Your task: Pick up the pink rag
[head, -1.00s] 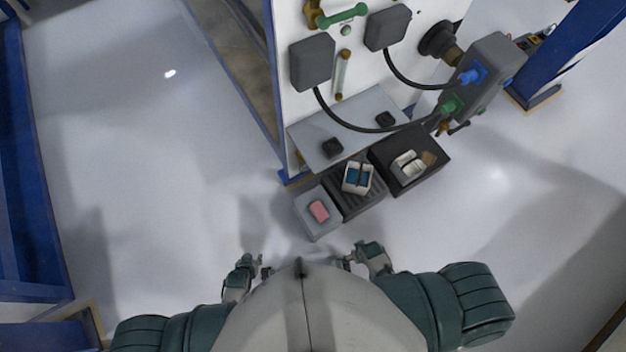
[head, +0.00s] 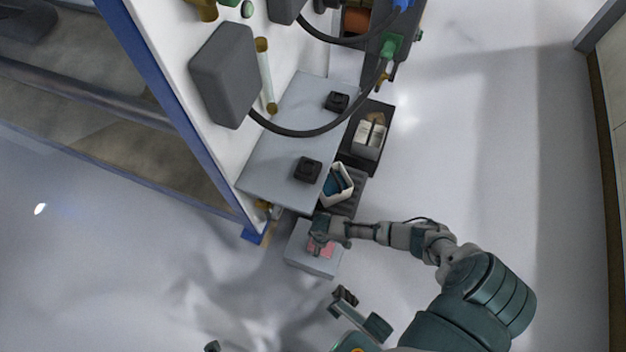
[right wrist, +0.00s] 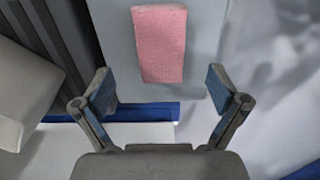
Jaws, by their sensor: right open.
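My right gripper (head: 318,243) is over the tray and partly covers the rag. In the right wrist view the rag (right wrist: 160,44) is a flat pink rectangle beyond the fingertips. There my right gripper (right wrist: 162,88) is open and empty, with its fingers wide apart on either side of the rag's line. Dark finger-like parts show at the bottom of the head view; I cannot tell whether they belong to my left gripper.
A dark ribbed tray (head: 350,205) holds a white box (head: 337,184) with blue contents. Beyond it is a black tray (head: 385,118) with pale items. A grey shelf (head: 275,150) and a hanging black cable (head: 300,133) are close by. The floor at right is clear.

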